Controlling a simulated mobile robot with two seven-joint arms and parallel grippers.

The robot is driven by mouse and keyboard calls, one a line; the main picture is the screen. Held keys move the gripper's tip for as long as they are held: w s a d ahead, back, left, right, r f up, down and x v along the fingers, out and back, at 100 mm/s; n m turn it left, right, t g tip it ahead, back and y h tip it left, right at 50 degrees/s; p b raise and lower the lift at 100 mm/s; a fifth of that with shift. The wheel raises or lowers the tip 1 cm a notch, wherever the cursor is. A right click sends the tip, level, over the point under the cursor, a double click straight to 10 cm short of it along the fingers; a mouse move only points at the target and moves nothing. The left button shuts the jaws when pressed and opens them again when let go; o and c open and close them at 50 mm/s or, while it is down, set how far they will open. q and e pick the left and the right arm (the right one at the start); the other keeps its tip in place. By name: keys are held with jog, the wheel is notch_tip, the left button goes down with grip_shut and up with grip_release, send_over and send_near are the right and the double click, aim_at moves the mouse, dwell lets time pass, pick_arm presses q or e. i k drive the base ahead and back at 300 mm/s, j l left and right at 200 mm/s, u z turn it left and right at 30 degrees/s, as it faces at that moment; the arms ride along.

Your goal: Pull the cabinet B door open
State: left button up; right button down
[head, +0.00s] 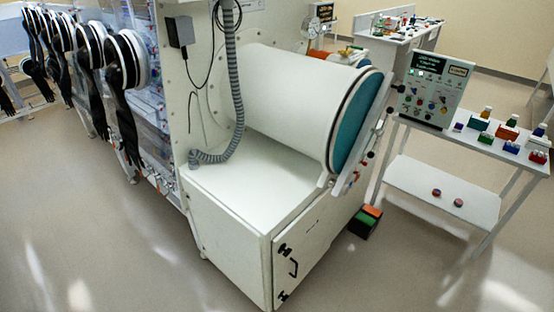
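A white cabinet (232,232) stands under a large white cylinder with a teal end. Its door (318,236) is on the right-hand face and looks shut. A black bar handle (293,268) sits near the door's left edge, with black fittings above (283,248) and below it (282,296). I cannot read any letter on it that tells whether it is cabinet B. The bottom of the door runs close to the lower edge of the picture. Neither of my grippers is in view.
The white cylinder (285,100) overhangs the cabinet top, with a grey hose (236,80) beside it. A green and orange pedal box (365,221) lies on the floor by the cabinet. A white table (465,140) with small bottles stands right. The floor in front is clear.

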aim_at(309, 235)
jog(key=k+j+z, duration=0.1)
jog(key=j+z, duration=0.25)
jog(key=j, duration=1)
